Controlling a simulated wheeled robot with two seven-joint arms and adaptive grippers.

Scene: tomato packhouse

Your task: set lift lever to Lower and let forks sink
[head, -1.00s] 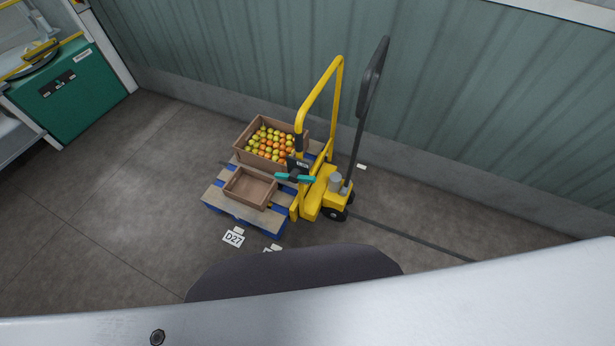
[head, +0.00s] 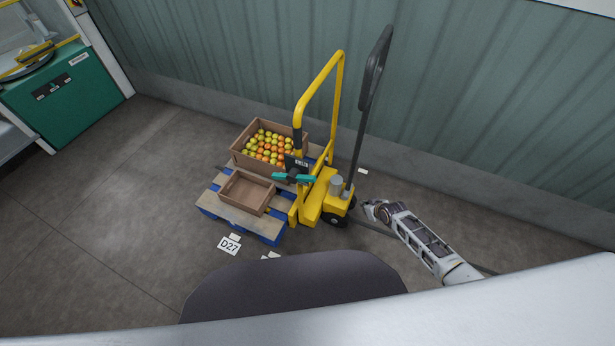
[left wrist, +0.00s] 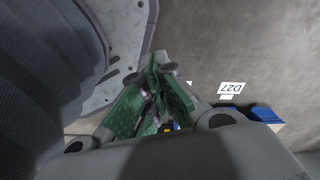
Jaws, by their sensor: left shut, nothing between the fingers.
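The yellow pallet truck (head: 318,202) with its upright yellow frame and dark tiller handle (head: 372,70) stands near the wall. A teal lever (head: 293,178) sticks out by the mast, just below a small dark plate (head: 297,163) with unreadable lettering. The forks are hidden under the pallet (head: 225,204). My right gripper (head: 367,207) is to the right of the truck, apart from the lever; its fingers are too small to judge. My left gripper (left wrist: 158,85) shows in the left wrist view with green-sided fingers together, holding nothing; it is not in the head view.
On the blue-footed pallet are a crate of tomatoes (head: 240,153) and an empty brown crate (head: 231,191). A D27 floor marker (head: 229,245) lies in front. The ribbed wall (head: 200,60) stands close behind. A green machine (head: 75,100) is at left; floor between is clear.

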